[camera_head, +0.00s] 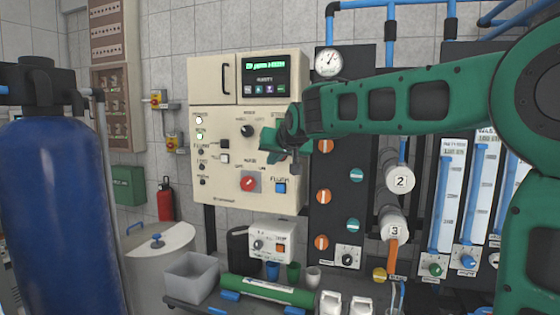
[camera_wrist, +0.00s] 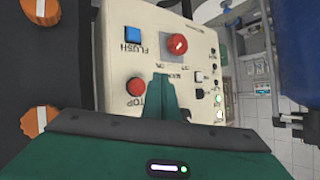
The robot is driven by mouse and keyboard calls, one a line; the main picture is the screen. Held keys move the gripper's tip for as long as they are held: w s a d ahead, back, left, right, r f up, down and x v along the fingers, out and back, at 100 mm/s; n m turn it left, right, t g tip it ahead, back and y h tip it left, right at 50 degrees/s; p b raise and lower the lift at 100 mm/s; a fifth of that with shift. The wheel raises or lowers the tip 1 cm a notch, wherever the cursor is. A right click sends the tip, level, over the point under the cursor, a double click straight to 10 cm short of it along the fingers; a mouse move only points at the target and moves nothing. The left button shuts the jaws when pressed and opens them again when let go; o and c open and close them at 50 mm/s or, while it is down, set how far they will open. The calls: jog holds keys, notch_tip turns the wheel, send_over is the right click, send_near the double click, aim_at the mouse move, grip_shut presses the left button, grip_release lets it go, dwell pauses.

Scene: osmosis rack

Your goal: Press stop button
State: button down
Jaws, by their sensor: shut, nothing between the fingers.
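The cream control panel (camera_head: 228,165) is mounted upright on the wall. In the wrist view it appears upside down, with a round red button (camera_wrist: 137,87) labelled STOP. In the head view my gripper (camera_head: 270,145) hides this button. My gripper's green fingers (camera_wrist: 162,80) are shut and empty. In the wrist view they are in front of the panel, just right of the STOP button. I cannot tell whether they touch the panel.
A red rotary knob (camera_head: 249,184) and a blue FLUSH button (camera_head: 280,188) are low on the panel. A lit display (camera_head: 264,77) is above. A dark board with orange valve handles (camera_head: 323,196) stands right of the panel. A bench with a grey bin (camera_head: 191,278) is below.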

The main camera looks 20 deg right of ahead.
jog(key=shift+w+d, duration=0.6)
jog(key=shift+w, duration=0.2)
jog(key=shift+w+d, duration=0.55)
jog(key=shift+w, duration=0.2)
jog(key=shift+w, duration=0.1)
dwell(0.9)
jog(key=shift+w+d, duration=0.25)
jog(key=shift+w+d, duration=0.25)
jog(key=shift+w, duration=0.1)
dwell(0.9)
dwell(0.4)
jog(key=shift+s+a, duration=0.5)
jog(key=shift+s, duration=0.25)
jog(key=s+a, duration=0.1)
jog(key=s, duration=0.1)
jog(key=s+a, duration=0.2)
dwell(0.4)
